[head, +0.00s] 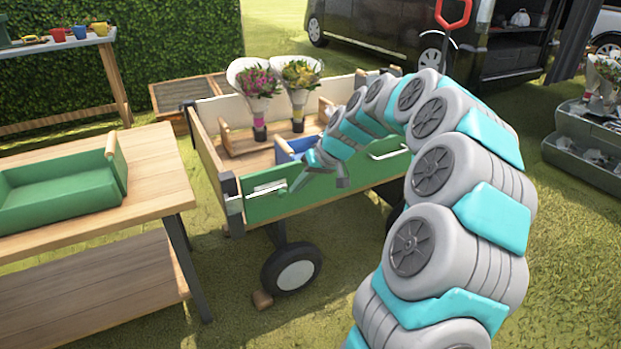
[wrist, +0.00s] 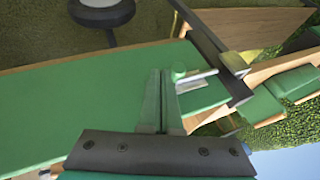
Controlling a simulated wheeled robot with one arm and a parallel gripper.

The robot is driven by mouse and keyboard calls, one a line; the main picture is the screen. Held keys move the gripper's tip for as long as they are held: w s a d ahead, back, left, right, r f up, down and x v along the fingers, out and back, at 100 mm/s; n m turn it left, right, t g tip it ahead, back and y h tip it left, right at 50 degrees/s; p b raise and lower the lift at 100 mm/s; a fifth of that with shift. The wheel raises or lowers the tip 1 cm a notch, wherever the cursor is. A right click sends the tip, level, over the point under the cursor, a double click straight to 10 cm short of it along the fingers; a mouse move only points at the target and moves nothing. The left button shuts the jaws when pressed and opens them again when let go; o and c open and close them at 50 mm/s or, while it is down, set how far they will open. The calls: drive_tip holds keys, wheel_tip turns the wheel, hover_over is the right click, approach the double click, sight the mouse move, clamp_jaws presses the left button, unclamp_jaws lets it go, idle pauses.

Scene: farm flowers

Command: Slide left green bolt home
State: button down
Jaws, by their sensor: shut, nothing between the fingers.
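The left green bolt (head: 262,191) is at the left end of the cart's green front panel (head: 330,192). In the wrist view the bolt (wrist: 200,77) is a silver rod with a round green knob (wrist: 179,73). The rod points right toward a pale metal bracket (wrist: 238,64) at the dark corner post. I cannot tell how far it enters the bracket. My gripper (head: 294,186) is shut and empty in front of the panel. In the wrist view its fingertips (wrist: 161,74) are just left of the knob; I cannot tell whether they touch it.
A wooden table (head: 160,160) with a green tray (head: 60,196) stands left of the cart. Two wrapped bouquets (head: 258,85) (head: 299,80) stand in the cart. A cart wheel (head: 292,268) is below the panel. A dark van (head: 385,35) is behind.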

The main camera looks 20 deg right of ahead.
sight(283, 191)
drive_tip(key=shift+a, duration=0.3)
drive_tip(key=shift+s+a+b, duration=0.15)
drive_tip(key=shift+a+b, duration=0.2)
drive_tip(key=shift+a, duration=1.6)
drive_tip(key=shift+d, duration=0.1)
